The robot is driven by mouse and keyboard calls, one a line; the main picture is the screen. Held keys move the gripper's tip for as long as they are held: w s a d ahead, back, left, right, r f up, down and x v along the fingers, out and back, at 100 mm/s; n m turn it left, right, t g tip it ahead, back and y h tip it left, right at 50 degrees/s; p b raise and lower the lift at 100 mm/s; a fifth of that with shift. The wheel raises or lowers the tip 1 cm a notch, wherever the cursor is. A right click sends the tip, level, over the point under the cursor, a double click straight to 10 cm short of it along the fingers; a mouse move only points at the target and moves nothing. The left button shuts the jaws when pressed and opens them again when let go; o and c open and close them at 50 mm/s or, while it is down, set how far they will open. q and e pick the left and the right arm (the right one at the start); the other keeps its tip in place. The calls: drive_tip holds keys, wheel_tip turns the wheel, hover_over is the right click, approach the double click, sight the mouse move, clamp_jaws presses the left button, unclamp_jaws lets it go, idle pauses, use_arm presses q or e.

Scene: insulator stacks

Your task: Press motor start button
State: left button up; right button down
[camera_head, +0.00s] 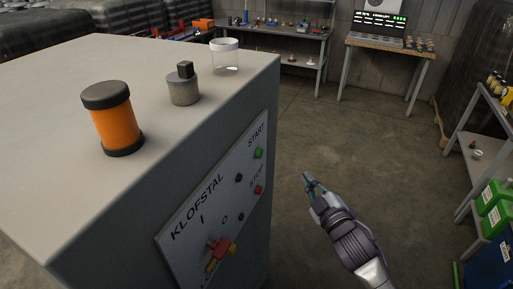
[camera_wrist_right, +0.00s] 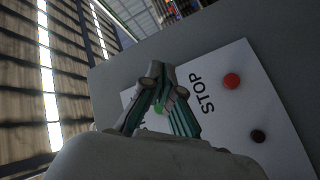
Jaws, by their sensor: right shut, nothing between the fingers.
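The green start button (camera_head: 258,153) sits on the light control panel (camera_head: 190,232) under the word START, on the side of a grey cabinet (camera_head: 120,215). The red stop button (camera_head: 258,189) is below it, and it also shows in the right wrist view (camera_wrist_right: 231,81). My right gripper (camera_head: 307,177) is shut and empty, to the right of the panel in the head view. In the right wrist view its fingers (camera_wrist_right: 165,85) overlap the green button (camera_wrist_right: 158,109) and partly hide it. I cannot tell whether they touch it. My left gripper is not in view.
A red-and-yellow rotary switch (camera_head: 221,249) and black buttons (camera_head: 239,178) share the panel. An orange cylinder (camera_head: 114,122), a grey metal piece (camera_head: 183,88) and a clear jar (camera_head: 226,62) stand on the cabinet top. The floor (camera_head: 350,140) to the right is clear.

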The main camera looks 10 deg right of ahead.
sight(259, 153)
drive_tip(key=shift+n+t, duration=0.3)
drive_tip(key=shift+t, duration=0.1)
drive_tip(key=r, duration=0.3)
drive_tip(key=a+r, duration=0.1)
drive_tip(key=r, duration=0.1)
drive_tip(key=shift+s+a, duration=0.1)
drive_tip(key=shift+s, duration=0.2)
drive_tip(key=shift+f, duration=0.1)
drive_tip(key=w+a+b, duration=0.1)
drive_tip(key=w+a, duration=0.4)
drive_tip(key=a, duration=0.2)
drive_tip(key=shift+a, duration=0.2)
idle(0.8)
drive_tip(key=shift+w+a, duration=0.25)
drive_tip(key=shift+a, duration=0.05)
